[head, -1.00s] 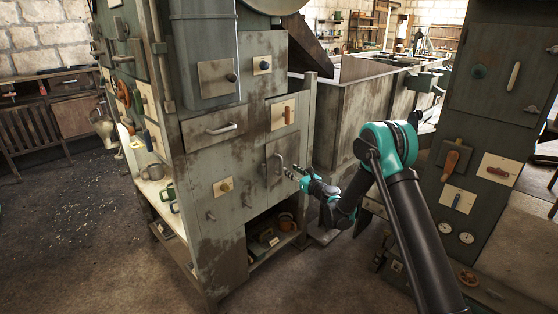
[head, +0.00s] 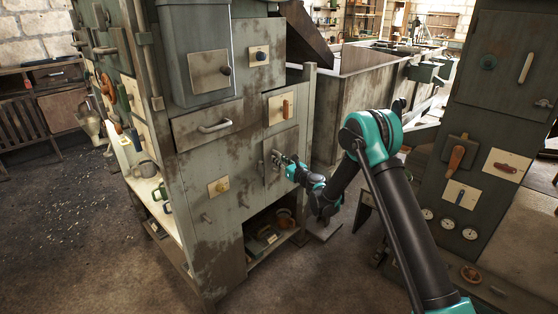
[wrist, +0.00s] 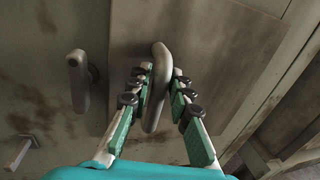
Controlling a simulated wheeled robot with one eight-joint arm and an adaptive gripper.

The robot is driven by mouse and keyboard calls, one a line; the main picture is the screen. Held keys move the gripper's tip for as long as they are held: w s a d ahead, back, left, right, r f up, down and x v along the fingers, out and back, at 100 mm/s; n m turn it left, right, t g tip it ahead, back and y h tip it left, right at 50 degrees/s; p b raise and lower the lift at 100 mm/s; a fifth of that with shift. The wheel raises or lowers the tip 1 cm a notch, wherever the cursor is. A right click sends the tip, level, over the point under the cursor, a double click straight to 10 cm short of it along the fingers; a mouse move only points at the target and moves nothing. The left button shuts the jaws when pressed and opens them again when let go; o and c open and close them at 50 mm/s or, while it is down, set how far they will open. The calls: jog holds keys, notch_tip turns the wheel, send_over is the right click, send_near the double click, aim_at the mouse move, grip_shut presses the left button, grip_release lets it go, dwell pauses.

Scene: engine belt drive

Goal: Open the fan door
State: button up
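The fan door appears to be the flat grey panel (head: 286,168) on the front of the worn green-grey cabinet, and it looks closed. Its upright curved handle (head: 275,158) is partly covered by my gripper (head: 284,163) in the head view. In the wrist view the pale handle (wrist: 158,88) stands between the two fingers of my gripper (wrist: 161,72). One finger is on each side, with small gaps showing, so the gripper looks open around the handle. The door panel (wrist: 215,50) fills the background there. Contact at the fingertips is unclear.
A drawer handle (head: 215,127) and a yellow knob plate (head: 219,186) are near on the cabinet. Another lever (wrist: 78,80) stands left of the fingers in the wrist view. An open shelf (head: 268,238) lies below. A second cabinet (head: 500,110) stands at right.

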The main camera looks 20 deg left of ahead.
grip_shut()
jog(key=shift+d, duration=0.15)
